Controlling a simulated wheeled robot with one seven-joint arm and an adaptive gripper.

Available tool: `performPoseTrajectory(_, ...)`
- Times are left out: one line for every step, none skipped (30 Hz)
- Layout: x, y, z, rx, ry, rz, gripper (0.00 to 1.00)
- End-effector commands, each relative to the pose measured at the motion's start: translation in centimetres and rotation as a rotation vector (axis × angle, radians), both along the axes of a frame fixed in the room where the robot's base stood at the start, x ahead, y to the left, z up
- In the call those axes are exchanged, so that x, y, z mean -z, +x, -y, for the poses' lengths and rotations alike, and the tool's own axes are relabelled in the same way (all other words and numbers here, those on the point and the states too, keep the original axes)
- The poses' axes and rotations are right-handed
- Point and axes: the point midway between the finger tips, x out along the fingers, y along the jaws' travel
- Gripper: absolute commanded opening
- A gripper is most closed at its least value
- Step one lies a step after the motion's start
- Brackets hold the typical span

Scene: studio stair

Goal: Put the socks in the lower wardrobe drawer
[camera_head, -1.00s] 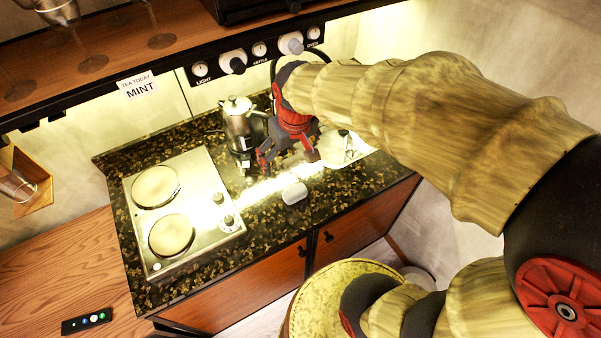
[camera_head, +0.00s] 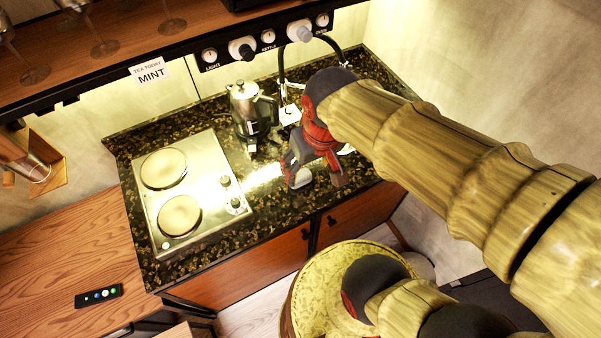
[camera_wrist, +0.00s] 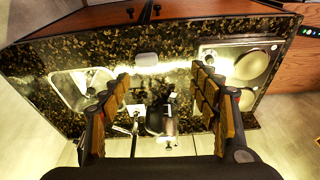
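I see no socks and no wardrobe drawer that I can make out in either view. My gripper (camera_head: 318,186) is over the front part of the dark speckled counter (camera_head: 262,212), near the sink. In the wrist view my gripper (camera_wrist: 161,75) has its two fingers wide apart with nothing between them. A small pale rounded object (camera_wrist: 147,58) lies on the counter beyond the fingertips. It is partly hidden by a finger in the head view (camera_head: 301,178), and I cannot tell what it is.
A two-plate hob (camera_head: 202,213) is left of my gripper, and a metal kettle (camera_head: 245,104) stands behind it. A shelf (camera_head: 80,45) with hanging glasses overhangs the back. A wooden surface (camera_head: 50,260) with a remote (camera_head: 99,296) is at left. Cabinet doors (camera_head: 265,277) face front.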

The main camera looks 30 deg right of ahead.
Motion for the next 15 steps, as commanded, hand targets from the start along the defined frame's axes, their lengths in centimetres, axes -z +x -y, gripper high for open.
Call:
performPoseTrajectory(0.7, 0.4, 0.3, 0.009, 0.003, -0.05, 0.61)
performPoseTrajectory(1.3, 0.7, 0.5, 0.015, 0.005, -0.073, 0.61)
performPoseTrajectory(2.0, 1.1, 0.7, 0.026, 0.008, -0.103, 0.61)
performPoseTrajectory(2.6, 1.5, 0.8, 0.037, 0.01, -0.124, 0.61)
performPoseTrajectory(3.2, 1.8, 1.0, 0.05, 0.014, -0.144, 0.61)
performPoseTrajectory(4.0, 2.3, 1.2, 0.071, 0.018, -0.17, 0.61)
performPoseTrajectory(4.6, 2.6, 1.4, 0.089, 0.021, -0.19, 0.61)
performPoseTrajectory(5.3, 3.0, 1.6, 0.108, 0.024, -0.208, 0.61)
performPoseTrajectory(6.2, 3.4, 1.8, 0.137, 0.028, -0.231, 0.61)
performPoseTrajectory(6.9, 3.7, 2.0, 0.161, 0.032, -0.248, 0.61)
performPoseTrajectory(7.6, 4.0, 2.1, 0.184, 0.034, -0.263, 0.61)
performPoseTrajectory(8.6, 4.5, 2.4, 0.22, 0.038, -0.283, 0.61)
performPoseTrajectory(9.4, 4.8, 2.6, 0.249, 0.041, -0.298, 0.61)
performPoseTrajectory(10.3, 5.1, 2.7, 0.278, 0.044, -0.313, 0.61)
performPoseTrajectory(11.4, 5.5, 3.0, 0.321, 0.046, -0.33, 0.61)
